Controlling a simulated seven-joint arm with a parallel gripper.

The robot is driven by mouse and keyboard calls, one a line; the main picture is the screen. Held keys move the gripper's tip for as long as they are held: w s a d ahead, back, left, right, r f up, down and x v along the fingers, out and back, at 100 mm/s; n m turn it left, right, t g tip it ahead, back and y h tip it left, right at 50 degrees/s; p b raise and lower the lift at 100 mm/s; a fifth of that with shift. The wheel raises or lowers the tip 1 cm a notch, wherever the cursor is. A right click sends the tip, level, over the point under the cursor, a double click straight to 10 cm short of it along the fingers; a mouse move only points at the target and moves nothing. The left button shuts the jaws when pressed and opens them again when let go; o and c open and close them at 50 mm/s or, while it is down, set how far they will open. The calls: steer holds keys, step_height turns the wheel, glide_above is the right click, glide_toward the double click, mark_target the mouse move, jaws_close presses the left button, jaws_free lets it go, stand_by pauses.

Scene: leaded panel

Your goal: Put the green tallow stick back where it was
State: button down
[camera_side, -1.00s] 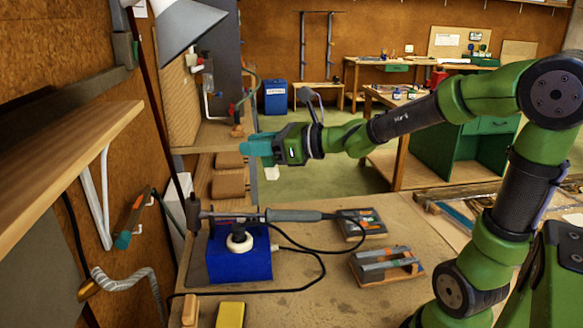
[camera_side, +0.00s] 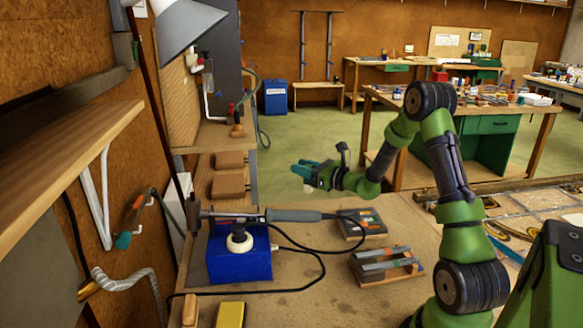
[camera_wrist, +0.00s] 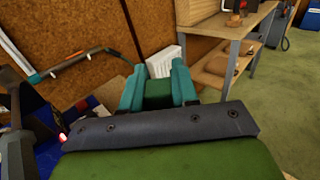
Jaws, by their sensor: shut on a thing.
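My gripper (camera_side: 305,170), with teal fingers, is up in the air behind the workbench, past its far edge and above the green floor. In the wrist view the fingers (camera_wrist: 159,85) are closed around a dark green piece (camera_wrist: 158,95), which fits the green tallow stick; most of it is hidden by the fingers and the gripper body. In the side view a small pale piece (camera_side: 308,188) shows just under the fingertips. The held thing touches nothing else that I can see.
A blue soldering station (camera_side: 240,255) with its iron (camera_side: 290,215) and looping black cable stands on the bench (camera_side: 300,300). Two small holders (camera_side: 362,224) (camera_side: 386,266) with sticks lie to its right. A yellow sponge (camera_side: 231,315) lies at the front. Shelves (camera_side: 205,150) stand left.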

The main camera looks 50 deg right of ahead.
step_height(320, 180, down, 10)
steer(key=shift+a+r, duration=0.1)
steer(key=shift+r, duration=0.1)
steer(key=shift+f, duration=0.1)
stand_by(0.3)
steer(key=c, duration=0.8)
jaws_free()
steer(key=shift+c, duration=0.2)
steer(key=s, duration=1.2)
